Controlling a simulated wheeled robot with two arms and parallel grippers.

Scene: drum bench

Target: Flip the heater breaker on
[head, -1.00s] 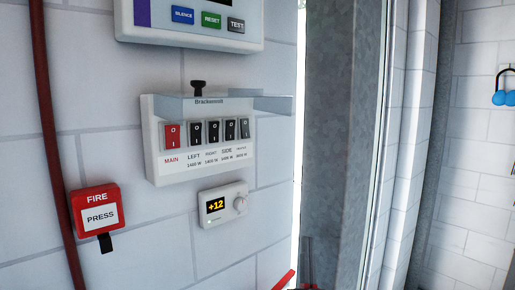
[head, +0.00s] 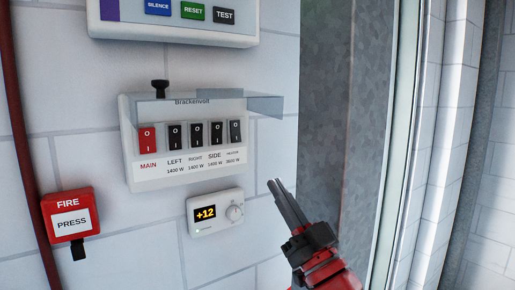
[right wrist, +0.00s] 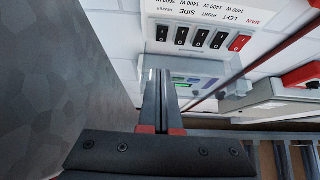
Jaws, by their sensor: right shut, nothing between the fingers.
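The white breaker panel (head: 150,184) is on the tiled wall, with a red main switch (head: 147,139) and a row of black switches. The heater breaker (head: 235,131) is the rightmost black switch; whether it is on or off I cannot tell. It also shows in the upside-down right wrist view (right wrist: 163,33). A clear cover (head: 265,105) sticks out above the switches. My right gripper (head: 274,183) is shut and empty, below and right of the heater breaker, apart from it. In the right wrist view its fingers (right wrist: 161,75) point toward the panel. My left gripper is out of view.
A thermostat (head: 216,212) reading +12 sits below the panel. A red fire button (head: 69,214) is at lower left, beside a red pipe (head: 25,150). A control box (head: 180,32) is above. A grey metal post (head: 335,110) stands to the right.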

